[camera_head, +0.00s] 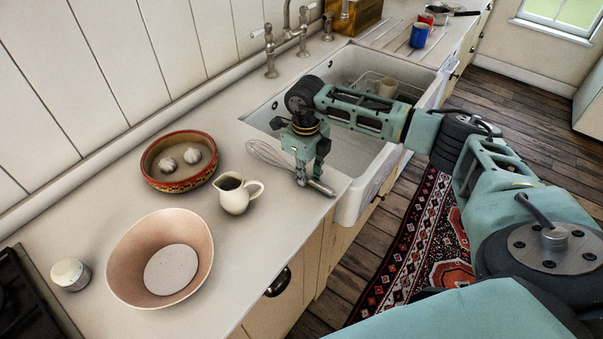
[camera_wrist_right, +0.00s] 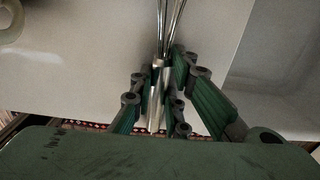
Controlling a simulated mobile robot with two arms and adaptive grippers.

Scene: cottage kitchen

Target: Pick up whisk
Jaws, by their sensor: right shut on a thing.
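The whisk (camera_head: 268,155) has a wire head and a metal handle. In the head view it lies on or just above the worktop beside the sink, its wires toward the back left and its handle end toward the front edge. My right gripper (camera_head: 308,177) reaches down over it with its fingers at the handle. In the right wrist view, my right gripper (camera_wrist_right: 158,95) is shut on the whisk handle (camera_wrist_right: 157,110), and the wires run up out of the picture. Whether the whisk touches the worktop is unclear. My left gripper is not in view.
A cream jug (camera_head: 235,194) stands left of the whisk. Behind it is a red-brown bowl (camera_head: 170,178) with two white bulbs. A pink bowl (camera_head: 130,262) and a small white-topped jar (camera_head: 70,273) stand nearer the stove. The white sink (camera_head: 350,155) lies right of the gripper.

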